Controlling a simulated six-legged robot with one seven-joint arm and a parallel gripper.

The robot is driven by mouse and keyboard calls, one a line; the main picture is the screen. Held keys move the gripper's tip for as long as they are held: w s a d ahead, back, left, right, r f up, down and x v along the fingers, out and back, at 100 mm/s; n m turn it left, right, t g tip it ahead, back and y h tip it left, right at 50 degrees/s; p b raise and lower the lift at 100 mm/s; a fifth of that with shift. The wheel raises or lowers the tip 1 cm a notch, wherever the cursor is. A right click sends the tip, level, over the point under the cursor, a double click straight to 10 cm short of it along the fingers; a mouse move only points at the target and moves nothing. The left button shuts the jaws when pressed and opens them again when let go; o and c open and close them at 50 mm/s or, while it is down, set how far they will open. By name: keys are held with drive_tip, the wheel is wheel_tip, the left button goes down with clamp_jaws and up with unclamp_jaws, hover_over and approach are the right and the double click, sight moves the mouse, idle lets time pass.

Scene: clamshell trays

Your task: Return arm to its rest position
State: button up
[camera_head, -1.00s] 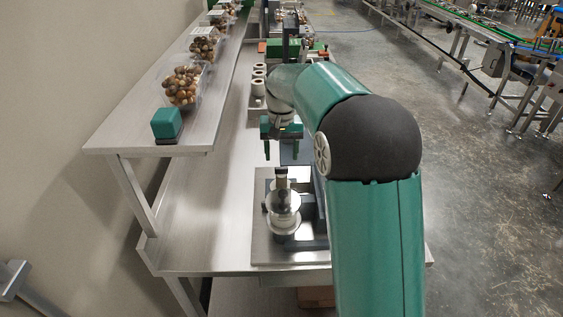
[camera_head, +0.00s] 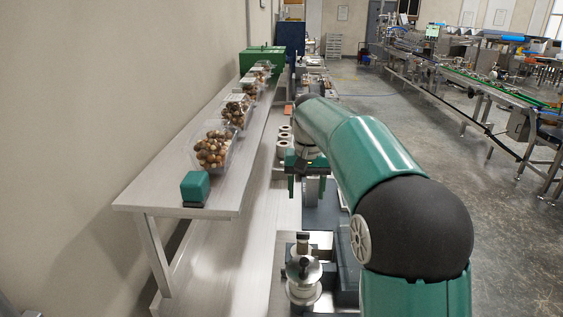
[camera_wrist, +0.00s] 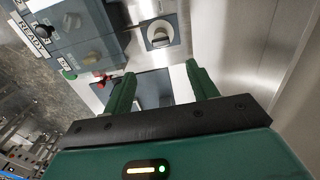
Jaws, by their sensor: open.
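My gripper (camera_head: 306,188) hangs at the end of my green arm over the lower bench in the head view. In the wrist view its two green fingers (camera_wrist: 161,72) are spread apart with nothing between them. Beyond the fingers is a grey panel with a dark recess, and a grey control box (camera_wrist: 85,32) with a label, knobs and a red button. My arm's links hide part of the bench's right side.
A metal device with round discs (camera_head: 303,272) stands on the bench near me. The raised shelf (camera_head: 150,193) at left holds a teal block (camera_head: 195,187) and clear trays (camera_head: 213,152) of brown items. White rings (camera_head: 283,150) stand near my gripper. Open floor lies at right.

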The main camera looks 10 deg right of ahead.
drive_tip(key=s+r+n+t, duration=0.1)
drive_tip(key=s+t, duration=0.1)
drive_tip(key=s, duration=1)
drive_tip(key=s+r+n+t, duration=0.1)
drive_tip(key=s+r+t, duration=0.1)
drive_tip(key=s, duration=1)
drive_tip(key=s+f+t, duration=0.1)
drive_tip(key=s+f, duration=0.4)
drive_tip(key=s, duration=0.2)
drive_tip(key=shift+s+f, duration=0.25)
drive_tip(key=shift+s, duration=0.05)
